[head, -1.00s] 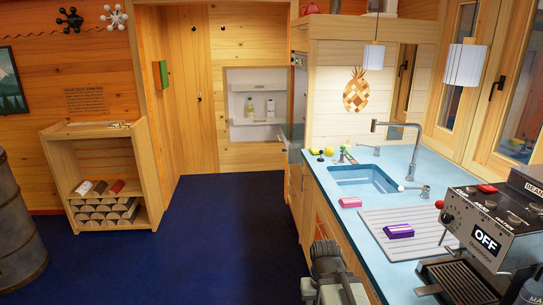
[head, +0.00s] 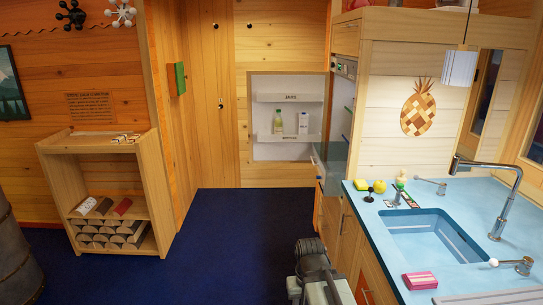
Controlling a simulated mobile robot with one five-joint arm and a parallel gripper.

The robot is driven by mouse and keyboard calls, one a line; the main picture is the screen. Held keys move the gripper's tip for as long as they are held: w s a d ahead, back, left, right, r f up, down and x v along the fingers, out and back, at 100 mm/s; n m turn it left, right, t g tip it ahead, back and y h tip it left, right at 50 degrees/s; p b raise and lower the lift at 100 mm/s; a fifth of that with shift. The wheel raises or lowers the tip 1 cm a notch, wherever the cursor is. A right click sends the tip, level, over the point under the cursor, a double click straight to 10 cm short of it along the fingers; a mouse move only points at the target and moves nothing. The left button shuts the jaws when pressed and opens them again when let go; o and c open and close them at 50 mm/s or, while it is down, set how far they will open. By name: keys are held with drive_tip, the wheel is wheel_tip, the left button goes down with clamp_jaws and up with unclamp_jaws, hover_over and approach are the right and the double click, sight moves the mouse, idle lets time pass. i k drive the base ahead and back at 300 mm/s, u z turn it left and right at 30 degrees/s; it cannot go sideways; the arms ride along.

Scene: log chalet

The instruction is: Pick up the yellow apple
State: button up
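The yellow apple (head: 379,186) is a small round yellow thing on the blue counter (head: 360,208), near its far left corner. Part of my arm shows at the bottom centre, in front of the cabinets and well short of the apple. I cannot make out the fingers of my gripper there, nor whether they are open or shut.
A sink (head: 435,238) with a tall tap (head: 507,205) is set in the counter. A pink block (head: 420,281) lies at its near edge. Several small items stand right of the apple. Wooden cabinets (head: 345,250) run below. The dark blue floor (head: 225,245) to the left is clear.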

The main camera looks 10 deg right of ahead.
sight(379, 187)
drive_tip(key=u, duration=0.15)
drive_tip(key=i, duration=1.95)
drive_tip(key=u, duration=0.15)
